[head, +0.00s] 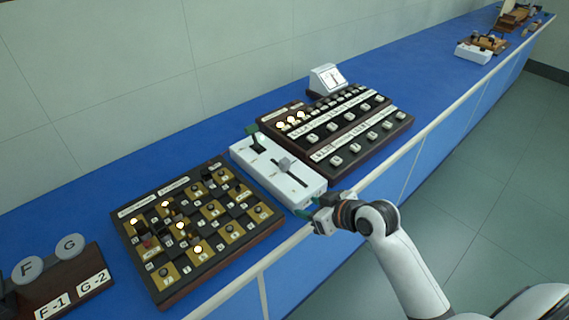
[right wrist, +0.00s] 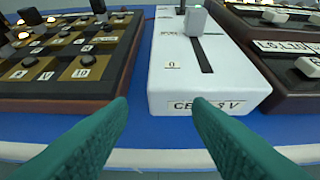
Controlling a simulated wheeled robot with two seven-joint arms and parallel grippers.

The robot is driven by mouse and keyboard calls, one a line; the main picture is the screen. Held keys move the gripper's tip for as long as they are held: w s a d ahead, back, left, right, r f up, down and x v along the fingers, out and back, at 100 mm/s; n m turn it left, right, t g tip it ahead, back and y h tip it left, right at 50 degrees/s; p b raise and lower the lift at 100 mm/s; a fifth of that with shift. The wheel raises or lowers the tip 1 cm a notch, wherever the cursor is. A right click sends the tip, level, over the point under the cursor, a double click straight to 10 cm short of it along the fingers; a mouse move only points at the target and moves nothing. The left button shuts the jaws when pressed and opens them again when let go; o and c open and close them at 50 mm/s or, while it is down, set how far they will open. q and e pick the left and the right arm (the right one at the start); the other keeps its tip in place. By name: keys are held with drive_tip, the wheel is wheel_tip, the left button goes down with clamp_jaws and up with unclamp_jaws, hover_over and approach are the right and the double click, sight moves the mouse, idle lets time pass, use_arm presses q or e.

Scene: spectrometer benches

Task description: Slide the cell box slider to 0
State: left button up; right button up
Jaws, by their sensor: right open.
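The white cell box (head: 262,178) lies on the blue bench between two dark panels. It fills the upper middle of the right wrist view (right wrist: 185,85), with a partly readable label on its front. Its grey slider knob (head: 285,163) stands upright in a dark slot. In the right wrist view the knob (right wrist: 195,20) is at the far part of the slot, and a small "0" mark (right wrist: 172,64) lies nearer to me. My right gripper (head: 309,208) is open and empty at the box's near end, its teal fingers apart. My left gripper is not in view.
A checkered panel (head: 189,262) with lit lamps stands left of the box; a switch panel (head: 345,140) stands close on its right. A dark-green lever (head: 253,131) rises at the box's far end. A pale rail (head: 393,170) edges the bench. A white meter (head: 327,79) stands behind.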

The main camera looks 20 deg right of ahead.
sight(287, 164)
drive_tip(key=w+d+r, duration=0.1)
drive_tip(key=w+r, duration=0.1)
drive_tip(key=w+d+r+t, duration=0.1)
drive_tip(key=r, duration=0.1)
drive_tip(key=w+d+r+t, duration=0.1)
drive_tip(key=w+r, duration=0.1)
drive_tip(key=shift+w+y, duration=0.3)
drive_tip(key=shift+w, duration=0.05)
drive_tip(key=x, duration=1.1)
drive_tip(key=shift+w+f+p, duration=0.1)
drive_tip(key=shift+w+p, duration=0.2)
drive_tip(key=shift+p, duration=0.1)
clamp_jaws()
drive_tip(key=shift+s, duration=0.1)
